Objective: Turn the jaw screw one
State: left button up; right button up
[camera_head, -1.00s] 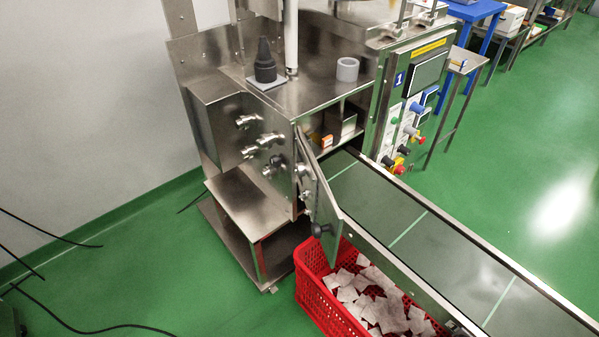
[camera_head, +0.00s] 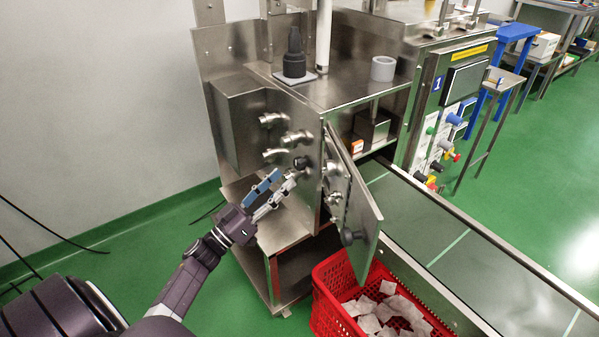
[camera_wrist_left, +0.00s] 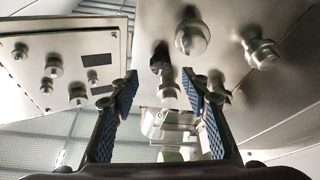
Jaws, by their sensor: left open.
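Several silver screw knobs stick out of the steel machine's front panel, among them an upper one (camera_head: 272,119), a middle one (camera_head: 297,137) and a lower-left one (camera_head: 276,154). A dark knob (camera_head: 300,162) sits lower right of them. No label shows which is jaw screw one. My left gripper (camera_head: 284,177) is open just in front of the panel, below these knobs. In the left wrist view its blue-padded fingers (camera_wrist_left: 160,80) stand apart, with the dark knob (camera_wrist_left: 160,58) beyond the gap and round silver knobs (camera_wrist_left: 192,37) above. My right gripper is not in view.
A conveyor (camera_head: 455,240) runs to the lower right.

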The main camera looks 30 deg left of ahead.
aim_at(296, 166)
pick_arm(q)
jog(key=x, duration=0.5)
jog(key=shift+w, duration=0.1)
jog(key=shift+f, duration=0.1)
jog(key=c, duration=1.2)
jog(key=shift+o, duration=0.2)
jog(key=shift+a, duration=0.1)
